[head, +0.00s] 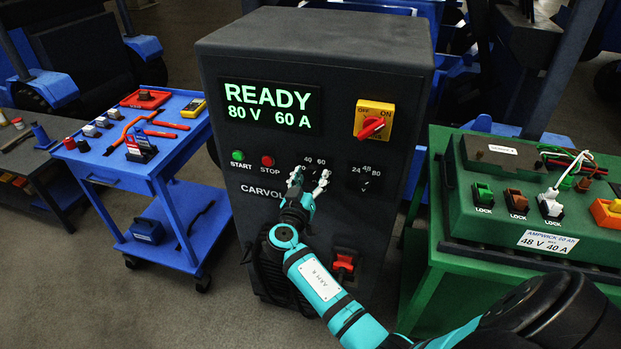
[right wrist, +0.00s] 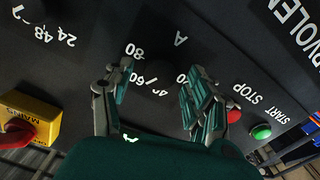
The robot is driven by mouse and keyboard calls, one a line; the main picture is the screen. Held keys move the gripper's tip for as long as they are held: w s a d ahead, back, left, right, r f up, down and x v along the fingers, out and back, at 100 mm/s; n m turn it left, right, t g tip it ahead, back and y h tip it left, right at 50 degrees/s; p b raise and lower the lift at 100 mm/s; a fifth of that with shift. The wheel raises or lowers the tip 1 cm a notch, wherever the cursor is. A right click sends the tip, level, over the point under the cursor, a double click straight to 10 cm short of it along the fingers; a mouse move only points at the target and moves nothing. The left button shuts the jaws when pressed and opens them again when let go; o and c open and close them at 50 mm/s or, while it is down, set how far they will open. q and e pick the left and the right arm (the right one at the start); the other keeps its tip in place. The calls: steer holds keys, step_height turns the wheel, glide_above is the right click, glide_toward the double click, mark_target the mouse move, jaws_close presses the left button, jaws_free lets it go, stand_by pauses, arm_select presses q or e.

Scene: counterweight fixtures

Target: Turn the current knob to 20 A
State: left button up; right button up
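The charger (head: 315,120) is a dark grey cabinet whose green display (head: 270,107) reads READY, 80 V, 60 A. My right gripper (head: 310,178) is in front of its panel, just below the 40 and 60 marks of the current scale. In the right wrist view the two fingers (right wrist: 155,88) stand apart, on either side of the 40 and 60 marks. The current knob is hidden or too dark to make out, so I cannot tell whether the fingers touch it. My left gripper is not in view.
Left of the gripper are the green START button (head: 237,155) and red STOP button (head: 267,161). The voltage knob (head: 366,186) is to the right, below the yellow and red mains switch (head: 373,120). A blue tool cart (head: 130,178) and a green battery bench (head: 455,262) flank the cabinet.

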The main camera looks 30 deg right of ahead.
steer(key=c, duration=1)
steer(key=shift+f, duration=0.1)
